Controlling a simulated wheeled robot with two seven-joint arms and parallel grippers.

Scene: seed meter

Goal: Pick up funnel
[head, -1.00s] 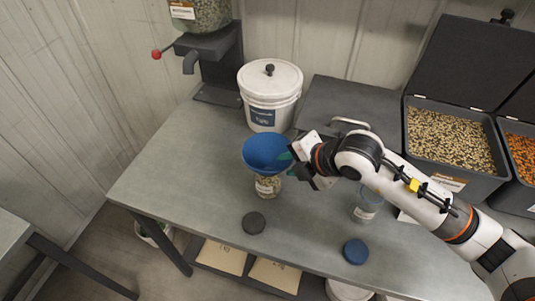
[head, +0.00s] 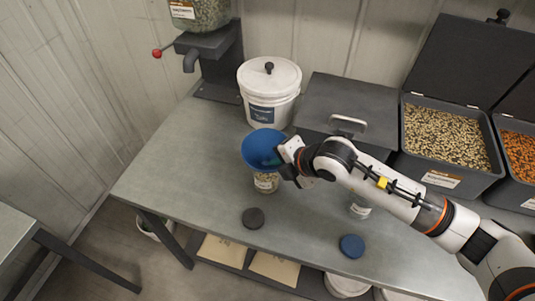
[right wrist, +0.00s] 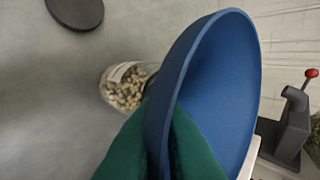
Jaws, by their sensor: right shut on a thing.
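The blue funnel (head: 261,147) is in my right gripper (head: 279,160), which is shut on its rim. In the head view it is over the top of a clear jar of seeds (head: 266,183) standing on the grey table. In the right wrist view the funnel (right wrist: 222,85) is large and tilted, with the green fingers (right wrist: 160,135) on either side of its rim. The seed jar (right wrist: 124,92) shows behind it, partly covered. The funnel's spout is hidden, so I cannot tell whether it is clear of the jar. My left gripper is not in view.
A white lidded bucket (head: 269,92) stands behind the funnel, beside a closed dark bin (head: 345,105). A black lid (head: 253,218) and a blue lid (head: 352,246) lie near the front edge. A clear cup (head: 360,207) is under my arm. The table's left is clear.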

